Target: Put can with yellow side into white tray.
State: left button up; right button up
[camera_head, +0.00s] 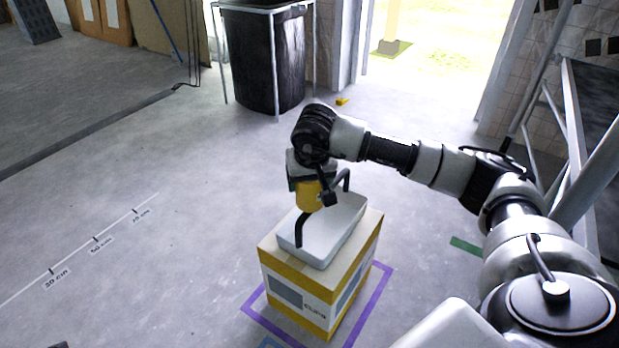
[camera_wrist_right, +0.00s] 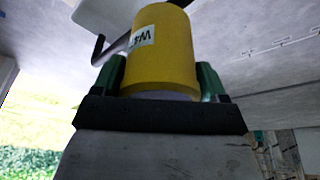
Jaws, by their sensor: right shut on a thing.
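The can with the yellow side (camera_head: 308,195) is in my right gripper (camera_head: 306,187), above the left part of the white tray. In the right wrist view the yellow can (camera_wrist_right: 166,50) sits between the two green fingers of the right gripper (camera_wrist_right: 160,82), and a label with "W4" shows on its side. The white tray (camera_head: 340,222) rests on a cardboard box. I cannot tell whether the can touches the tray. A corner of the tray also shows in the right wrist view (camera_wrist_right: 98,14). My left gripper is not in view.
The cardboard box (camera_head: 290,290) with yellow edges stands on the floor inside a purple taped outline (camera_head: 377,292). A black bin (camera_head: 262,60) in a metal frame stands behind. A small yellow piece (camera_head: 342,101) lies on the floor.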

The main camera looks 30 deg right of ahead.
jog(key=o, duration=1.1)
